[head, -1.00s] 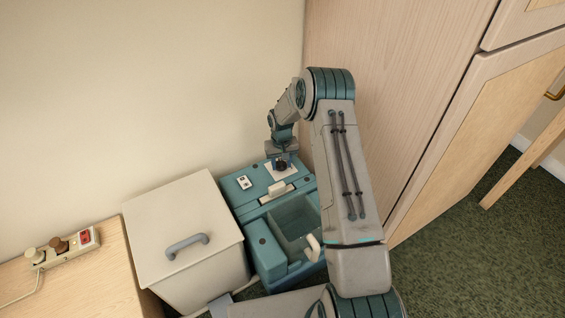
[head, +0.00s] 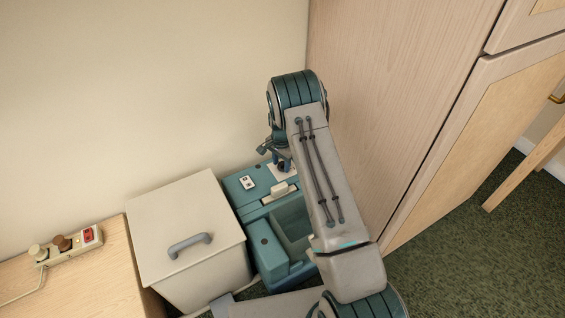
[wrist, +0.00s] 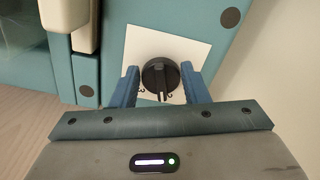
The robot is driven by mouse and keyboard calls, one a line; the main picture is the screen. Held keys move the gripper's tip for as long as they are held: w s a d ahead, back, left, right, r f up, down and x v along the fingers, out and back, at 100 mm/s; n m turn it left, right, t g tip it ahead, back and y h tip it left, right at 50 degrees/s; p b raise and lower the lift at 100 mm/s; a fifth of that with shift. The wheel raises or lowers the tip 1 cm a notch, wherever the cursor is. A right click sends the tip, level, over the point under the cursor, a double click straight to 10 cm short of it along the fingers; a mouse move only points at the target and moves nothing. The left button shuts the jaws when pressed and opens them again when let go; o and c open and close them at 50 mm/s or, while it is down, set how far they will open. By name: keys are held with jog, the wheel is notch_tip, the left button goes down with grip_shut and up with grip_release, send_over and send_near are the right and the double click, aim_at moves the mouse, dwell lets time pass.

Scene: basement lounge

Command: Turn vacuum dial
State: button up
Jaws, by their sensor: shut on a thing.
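The vacuum is a teal box-shaped machine (head: 262,238) on the floor against the wall. Its dial (wrist: 158,76) is a round black knob with a raised grip bar and a pale pointer mark, set on a white square plate (wrist: 197,52). In the wrist view the pointer mark is towards the bottom of the picture. My gripper (wrist: 159,71) has its blue fingers on either side of the dial and is shut on it. In the head view my arm covers part of the gripper and the plate.
A lidded cream bin (head: 185,228) with a grey handle stands left of the vacuum. A wooden cabinet (head: 400,110) rises close on the right. A low wooden surface (head: 85,275) at left holds a power strip (head: 66,247). Green carpet (head: 455,250) is open at right.

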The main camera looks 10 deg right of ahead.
jog(key=m, duration=0.4)
jog(key=shift+w+a+m, duration=0.15)
jog(key=shift+w+m, duration=0.1)
jog(key=shift+m, duration=0.05)
jog(key=shift+w+m+p, duration=0.15)
jog(key=shift+m+p, duration=0.15)
jog(key=shift+m, duration=1)
jog(key=shift+w+m+p, duration=0.15)
jog(key=shift+m+p, duration=0.1)
jog(key=shift+m, duration=1.05)
jog(key=o, duration=1)
jog(key=shift+c, duration=0.2)
jog(key=shift+r, duration=0.1)
notch_tip(320, 180, up, 14)
jog(key=p, duration=0.3)
jog(key=shift+p, duration=0.3)
jog(key=shift+f, duration=0.2)
